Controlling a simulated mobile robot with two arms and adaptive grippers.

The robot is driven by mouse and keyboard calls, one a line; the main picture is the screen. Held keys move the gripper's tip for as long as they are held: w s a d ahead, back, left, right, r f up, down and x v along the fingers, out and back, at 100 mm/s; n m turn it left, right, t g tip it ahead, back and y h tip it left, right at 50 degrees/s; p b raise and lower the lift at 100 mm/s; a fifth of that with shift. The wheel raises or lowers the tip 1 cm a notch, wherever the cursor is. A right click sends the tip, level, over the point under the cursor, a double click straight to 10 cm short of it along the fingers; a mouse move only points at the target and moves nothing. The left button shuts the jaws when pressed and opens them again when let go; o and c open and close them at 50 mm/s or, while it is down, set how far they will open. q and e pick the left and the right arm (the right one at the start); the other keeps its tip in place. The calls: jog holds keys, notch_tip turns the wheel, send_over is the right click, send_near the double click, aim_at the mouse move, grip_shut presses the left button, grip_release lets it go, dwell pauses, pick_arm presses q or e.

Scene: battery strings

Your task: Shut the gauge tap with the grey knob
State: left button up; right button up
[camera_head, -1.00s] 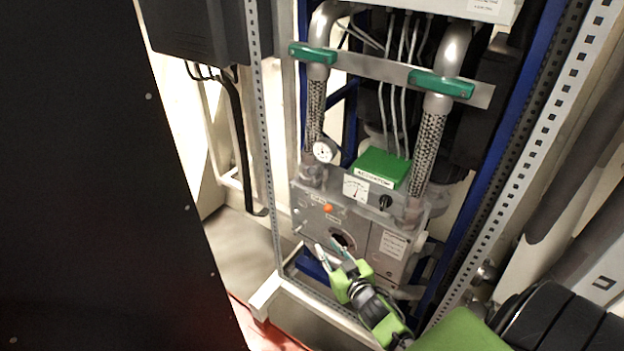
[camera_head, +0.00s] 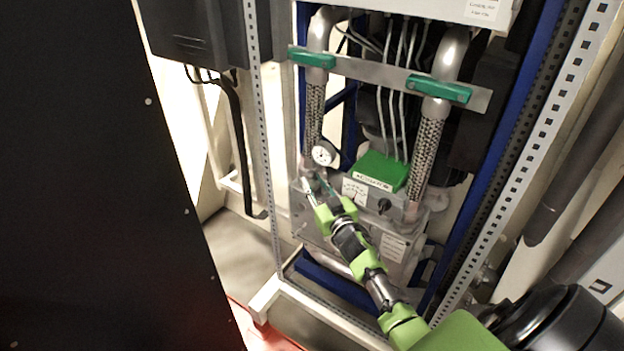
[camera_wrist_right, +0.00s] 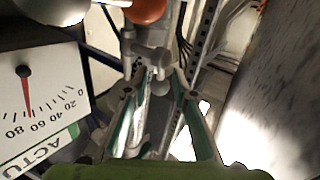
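My right gripper (camera_head: 316,183) is at the upper left of the grey pump box, just below the round gauge (camera_head: 323,153). In the right wrist view its two green-padded fingers (camera_wrist_right: 158,92) stand apart. A grey metal tap part (camera_wrist_right: 157,80) shows between and beyond them; I cannot tell whether they touch it. An orange ball knob (camera_wrist_right: 146,10) is at the top of that view. I cannot make out the grey knob for certain. In the head view the gripper and forearm cover the part of the box where the orange knob was. My left gripper is not in view.
A dial marked ACTU (camera_wrist_right: 28,85) is close on the left in the wrist view. A green block (camera_head: 382,171) sits on the box. Perforated posts (camera_head: 263,130) frame the opening on both sides.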

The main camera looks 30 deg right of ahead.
jog(key=shift+w+d, duration=0.2)
jog(key=shift+w, duration=0.85)
